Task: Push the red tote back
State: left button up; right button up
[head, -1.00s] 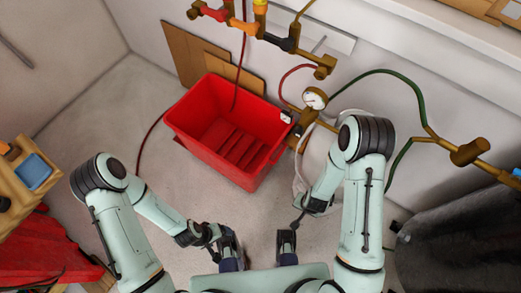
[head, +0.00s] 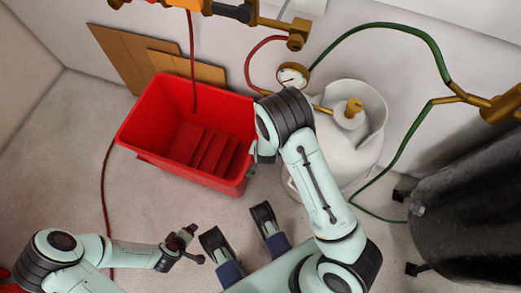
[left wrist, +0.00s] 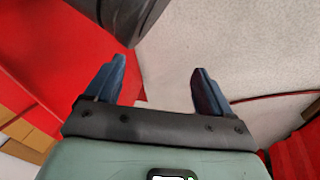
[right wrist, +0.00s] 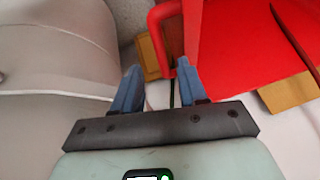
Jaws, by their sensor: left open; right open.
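The red tote (head: 195,176) stands upright and empty on the floor, in front of two brown boards leaning on the back wall. My right gripper (head: 258,152) is at the tote's right end, partly hidden by my arm. In the right wrist view its open fingers (right wrist: 158,88) are close to the tote's end wall and its red handle (right wrist: 162,14); I cannot tell whether they touch. My left gripper (head: 195,245) is open and empty, in front of the tote and apart from it. In the left wrist view, red (left wrist: 50,50) lies beyond its left finger.
A white gas cylinder (head: 362,158) stands close to the tote's right end, by the gauge (head: 292,75). A large black tank (head: 468,210) is at the right. A red hose (head: 105,200) runs along the floor on the left.

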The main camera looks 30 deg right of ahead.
jog(key=b+x, duration=0.1)
jog(key=x, duration=0.3)
jog(key=shift+w+f, duration=0.15)
jog(key=shift+f, duration=0.15)
pick_arm(q)
jog(key=shift+g, duration=0.7)
jog(key=s+f, duration=0.3)
jog(key=shift+s+a+f, duration=0.15)
jog(key=shift+s+a, duration=0.1)
pick_arm(e)
grip_shut()
